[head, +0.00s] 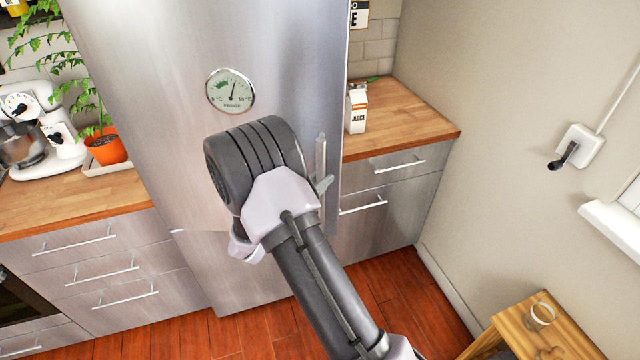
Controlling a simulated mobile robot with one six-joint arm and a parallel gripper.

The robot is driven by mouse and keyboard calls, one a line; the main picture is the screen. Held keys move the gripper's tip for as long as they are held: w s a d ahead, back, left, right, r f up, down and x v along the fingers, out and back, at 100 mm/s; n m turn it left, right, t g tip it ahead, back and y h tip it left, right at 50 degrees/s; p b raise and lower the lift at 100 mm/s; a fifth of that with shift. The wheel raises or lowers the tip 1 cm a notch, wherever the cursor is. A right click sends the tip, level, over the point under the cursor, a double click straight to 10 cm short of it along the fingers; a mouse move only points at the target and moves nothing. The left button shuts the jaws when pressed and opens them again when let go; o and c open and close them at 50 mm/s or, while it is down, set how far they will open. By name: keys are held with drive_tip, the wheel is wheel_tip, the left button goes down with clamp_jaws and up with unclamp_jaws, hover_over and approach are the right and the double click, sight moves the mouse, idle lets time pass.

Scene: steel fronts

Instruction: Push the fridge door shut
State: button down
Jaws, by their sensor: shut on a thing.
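The fridge door (165,100) is a tall brushed-steel front in the middle of the head view, with a round dial (230,91) on it. Its upright handle (320,155) is near the right edge. The door stands nearly flush with the fridge; I cannot tell whether a small gap is left. My gripper (324,185) is at the handle's lower part, shut on it. My arm hides most of the gripper and the lower middle of the door.
A wooden counter (400,118) with a juice carton (356,108) is right of the fridge. Left are a counter (75,205), a potted plant (106,146) and a stand mixer (45,135). Red floor shows between.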

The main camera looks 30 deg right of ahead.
drive_tip(key=shift+d, duration=0.15)
drive_tip(key=c, duration=1.3)
unclamp_jaws()
drive_tip(key=shift+o, duration=0.2)
drive_tip(key=p+v, duration=0.2)
drive_tip(key=v, duration=1.5)
drive_tip(key=shift+a, duration=0.2)
